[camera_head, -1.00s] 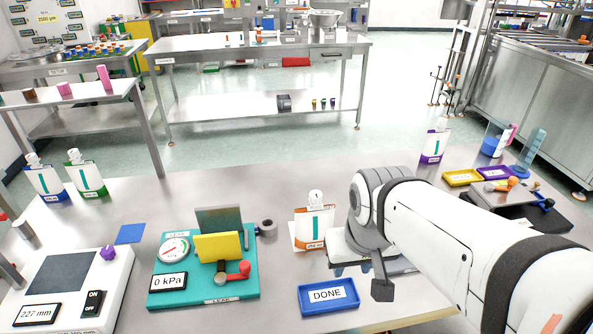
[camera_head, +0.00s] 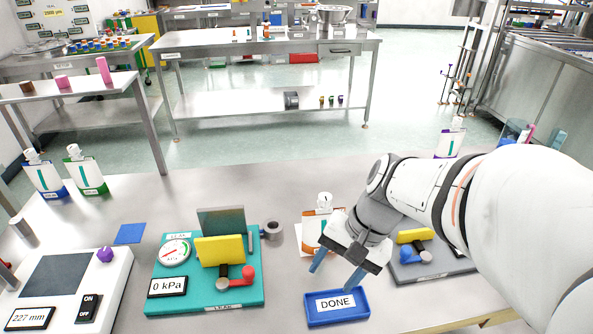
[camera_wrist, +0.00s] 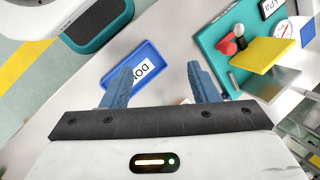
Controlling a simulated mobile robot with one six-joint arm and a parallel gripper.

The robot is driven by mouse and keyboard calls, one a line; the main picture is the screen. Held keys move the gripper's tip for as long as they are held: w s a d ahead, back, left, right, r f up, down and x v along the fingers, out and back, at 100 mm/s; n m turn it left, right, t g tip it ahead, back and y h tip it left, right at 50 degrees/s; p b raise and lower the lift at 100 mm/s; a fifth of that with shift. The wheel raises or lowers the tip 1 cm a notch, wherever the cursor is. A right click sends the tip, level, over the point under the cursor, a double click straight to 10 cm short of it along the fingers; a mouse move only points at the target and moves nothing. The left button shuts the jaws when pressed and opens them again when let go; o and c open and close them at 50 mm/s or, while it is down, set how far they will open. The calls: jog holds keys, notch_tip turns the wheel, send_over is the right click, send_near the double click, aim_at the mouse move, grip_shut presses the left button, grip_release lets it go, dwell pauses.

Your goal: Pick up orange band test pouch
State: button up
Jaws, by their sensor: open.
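The orange band test pouch (camera_head: 311,232) stands on the steel table in the head view, just behind and left of my gripper. It is white with an orange band and a white cap, and my gripper hides its lower right part. My gripper (camera_head: 336,273) is open and empty, its two blue fingers pointing down above the table between the pouch and the blue DONE tray (camera_head: 311,312). In the wrist view the open fingers of my gripper (camera_wrist: 160,85) show with the DONE tray (camera_wrist: 132,55) beyond them. Only a small orange-red patch shows between the fingers there.
The teal leak tester (camera_head: 205,297) with a yellow block is to the left. A grey fixture (camera_head: 432,266) with a yellow block is to the right. Pouches with blue (camera_head: 46,178) and green (camera_head: 88,174) bands stand at the far left. Table behind the pouch is clear.

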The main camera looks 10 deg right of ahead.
jog(key=w+a+f+m+y+b, duration=0.1)
jog(key=w+f+m+y+b, duration=0.1)
jog(key=w+m+y, duration=0.4)
jog(key=m+t+y+b, duration=0.3)
jog(key=m+t+y, duration=0.1)
jog(key=m+t, duration=0.8)
send_near(326, 196)
jog(key=w+a+m+g, duration=0.1)
jog(key=w+a, duration=0.1)
jog(key=x, duration=0.7)
jog(key=shift+w+a+f, duration=0.1)
jog(key=shift+a+f, duration=0.05)
jog(key=shift+f, duration=0.05)
jog(key=shift+c, duration=0.4)
grip_shut()
